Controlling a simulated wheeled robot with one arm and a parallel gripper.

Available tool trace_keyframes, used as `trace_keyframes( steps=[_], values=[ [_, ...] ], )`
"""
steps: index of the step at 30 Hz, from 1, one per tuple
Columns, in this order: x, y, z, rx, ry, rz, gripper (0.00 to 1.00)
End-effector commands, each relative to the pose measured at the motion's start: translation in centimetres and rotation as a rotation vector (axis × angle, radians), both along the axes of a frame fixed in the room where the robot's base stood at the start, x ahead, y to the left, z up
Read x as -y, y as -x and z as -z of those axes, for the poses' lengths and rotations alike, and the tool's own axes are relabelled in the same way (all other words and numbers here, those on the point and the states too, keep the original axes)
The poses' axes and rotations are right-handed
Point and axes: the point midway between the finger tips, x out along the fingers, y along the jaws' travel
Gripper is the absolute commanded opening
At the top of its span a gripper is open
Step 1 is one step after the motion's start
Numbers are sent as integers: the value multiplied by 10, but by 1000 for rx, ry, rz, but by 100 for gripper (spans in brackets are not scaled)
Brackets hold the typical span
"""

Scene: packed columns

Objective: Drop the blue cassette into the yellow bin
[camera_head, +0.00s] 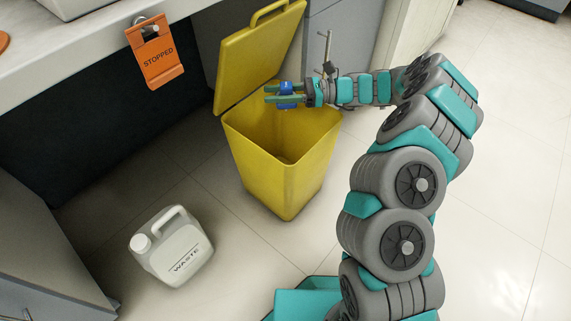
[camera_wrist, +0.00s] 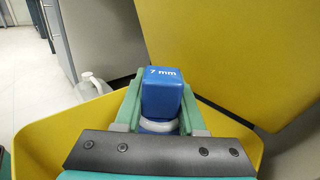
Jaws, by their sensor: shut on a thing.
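The blue cassette (camera_head: 287,99) is between the fingers of my gripper (camera_head: 285,93) in the head view. In the wrist view the cassette (camera_wrist: 163,94) shows a "7 mm" label on its top, and the green fingers of my gripper (camera_wrist: 160,105) close on it from both sides. The yellow bin (camera_head: 280,173) stands on the floor with its lid (camera_head: 253,59) raised at the back. My gripper holds the cassette over the bin's opening, near the lid side. The bin's wall (camera_wrist: 40,130) and lid also surround the gripper in the wrist view.
A white waste can (camera_head: 172,247) stands on the floor left of the bin. An orange "STOPPED" tag (camera_head: 156,55) hangs from the counter edge (camera_head: 100,47) at the upper left. Grey cabinets stand behind the bin. The tiled floor (camera_head: 510,190) at the right is clear.

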Motion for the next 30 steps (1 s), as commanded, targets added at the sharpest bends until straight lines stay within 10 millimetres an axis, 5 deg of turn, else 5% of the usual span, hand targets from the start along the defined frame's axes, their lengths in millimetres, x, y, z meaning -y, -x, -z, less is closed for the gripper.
trace_keyframes(
  steps=[5, 6, 15, 30],
  values=[
    [0, 0, -1, 0, 0, 0, 0],
    [0, 0, -1, 1, 0, 0, 41],
    [0, 0, -1, 0, 0, 0, 74],
    [18, -2, -1, 1, 0, 1, 74]
  ],
)
